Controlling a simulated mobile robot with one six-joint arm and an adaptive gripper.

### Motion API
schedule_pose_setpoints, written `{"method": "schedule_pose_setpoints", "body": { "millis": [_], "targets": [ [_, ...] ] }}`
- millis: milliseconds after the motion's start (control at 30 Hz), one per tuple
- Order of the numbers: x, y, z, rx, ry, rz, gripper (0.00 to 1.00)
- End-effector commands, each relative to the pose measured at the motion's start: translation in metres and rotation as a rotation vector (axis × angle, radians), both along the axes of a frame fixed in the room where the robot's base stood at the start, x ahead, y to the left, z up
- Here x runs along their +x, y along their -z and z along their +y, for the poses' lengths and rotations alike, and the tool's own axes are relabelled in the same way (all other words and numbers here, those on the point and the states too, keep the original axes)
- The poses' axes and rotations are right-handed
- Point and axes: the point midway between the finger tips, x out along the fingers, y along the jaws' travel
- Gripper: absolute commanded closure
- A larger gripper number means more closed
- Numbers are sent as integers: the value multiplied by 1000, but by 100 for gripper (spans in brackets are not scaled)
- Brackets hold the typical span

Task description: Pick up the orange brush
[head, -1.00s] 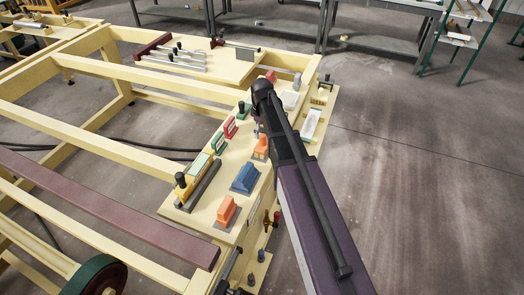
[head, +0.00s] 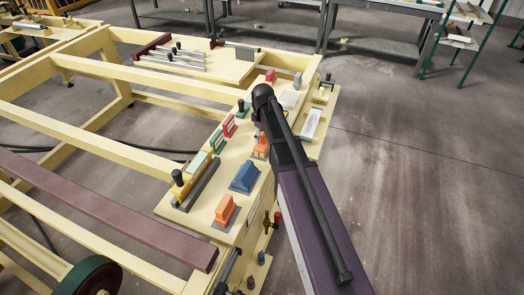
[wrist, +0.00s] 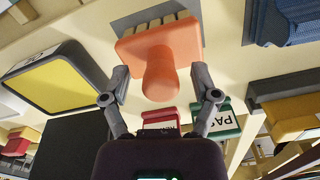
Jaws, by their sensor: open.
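The orange brush (wrist: 160,50) has a rounded handle and a wide head with pale wooden strips at its far edge. In the wrist view it lies between the fingers of my gripper (wrist: 160,80). The fingers are open, one on each side of the handle, with gaps visible. In the head view an orange piece (head: 260,150) beside my arm looks like the same brush, partly hidden. A second orange block (head: 225,209) sits nearer on the board. My fingers are hidden behind the arm in the head view.
A blue block (head: 244,177) stands near the brush. Green (wrist: 224,122) and red (wrist: 160,118) stamps and a black-framed yellow pad (wrist: 58,78) lie close around the fingers. Other tools crowd the pale wooden board (head: 205,218). Open floor lies to the right.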

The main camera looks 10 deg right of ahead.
Motion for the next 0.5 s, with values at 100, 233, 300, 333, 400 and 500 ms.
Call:
{"method": "schedule_pose_setpoints", "body": {
  "millis": [100, 233, 300, 333, 400, 500],
  "targets": [
    [0, 11, 0, 0, 0, 0, 22],
    [0, 14, 0, 0, 0, 0, 22],
    [0, 14, 0, 0, 0, 0, 22],
    [0, 14, 0, 0, 0, 0, 22],
    [0, 14, 0, 0, 0, 0, 22],
    [0, 14, 0, 0, 0, 0, 22]
  ]
}}
